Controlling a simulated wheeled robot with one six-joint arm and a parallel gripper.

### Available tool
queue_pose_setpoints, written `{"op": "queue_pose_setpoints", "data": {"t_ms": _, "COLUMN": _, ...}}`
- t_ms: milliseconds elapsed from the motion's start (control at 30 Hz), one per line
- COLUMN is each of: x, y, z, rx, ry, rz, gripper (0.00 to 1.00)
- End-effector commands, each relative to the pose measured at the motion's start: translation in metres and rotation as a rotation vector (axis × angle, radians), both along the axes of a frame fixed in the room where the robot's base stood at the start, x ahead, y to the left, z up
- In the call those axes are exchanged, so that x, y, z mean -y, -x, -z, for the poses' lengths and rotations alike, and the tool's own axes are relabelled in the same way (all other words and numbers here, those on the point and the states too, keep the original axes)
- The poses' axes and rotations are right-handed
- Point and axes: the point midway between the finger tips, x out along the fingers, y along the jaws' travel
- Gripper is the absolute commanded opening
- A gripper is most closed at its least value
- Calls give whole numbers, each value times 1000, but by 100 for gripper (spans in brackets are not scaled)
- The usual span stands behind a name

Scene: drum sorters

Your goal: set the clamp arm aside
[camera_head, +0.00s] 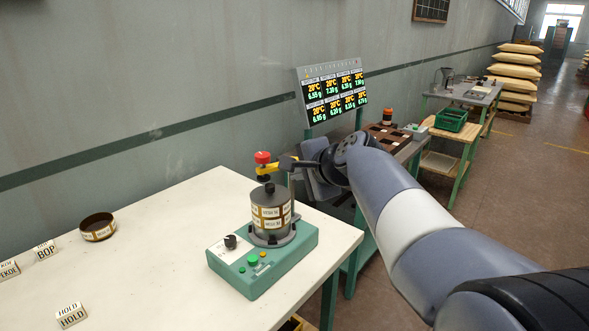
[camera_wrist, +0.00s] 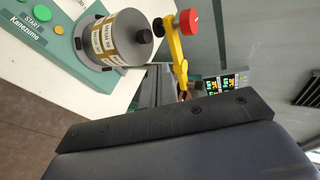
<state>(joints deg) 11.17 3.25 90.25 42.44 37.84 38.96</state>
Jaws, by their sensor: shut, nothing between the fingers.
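The clamp arm is a yellow lever (camera_head: 270,168) with a red knob (camera_head: 262,157). It shows large in the wrist view (camera_wrist: 178,62), close to the lid knob of a dark drum (camera_wrist: 122,40) with paper labels. I cannot tell whether it touches the lid. The drum (camera_head: 271,212) stands upright on a green machine base (camera_head: 262,262) on the white table. My gripper (camera_head: 290,164) is shut and empty, just right of the lever in the head view. I cannot tell whether its fingertips touch the lever. My wrist hides the post area behind it.
A round brown dish (camera_head: 97,227) and several label blocks, one reading HOLD (camera_head: 72,315), lie on the left of the white table (camera_head: 150,270). A display panel (camera_head: 333,95) stands behind my wrist. A green crate (camera_head: 451,120) is on a farther bench. The table's middle is clear.

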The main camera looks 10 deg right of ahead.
Motion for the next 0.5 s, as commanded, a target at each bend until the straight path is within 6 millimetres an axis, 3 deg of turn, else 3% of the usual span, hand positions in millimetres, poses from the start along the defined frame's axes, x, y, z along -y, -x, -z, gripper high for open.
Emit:
{"op": "queue_pose_setpoints", "data": {"t_ms": 233, "x": -13, "y": -40, "z": 26, "rx": -4, "ry": 0, "rz": -3, "gripper": 0}}
{"op": "queue_pose_setpoints", "data": {"t_ms": 500, "x": -22, "y": -70, "z": 23, "rx": -2, "ry": 1, "rz": 0, "gripper": 0}}
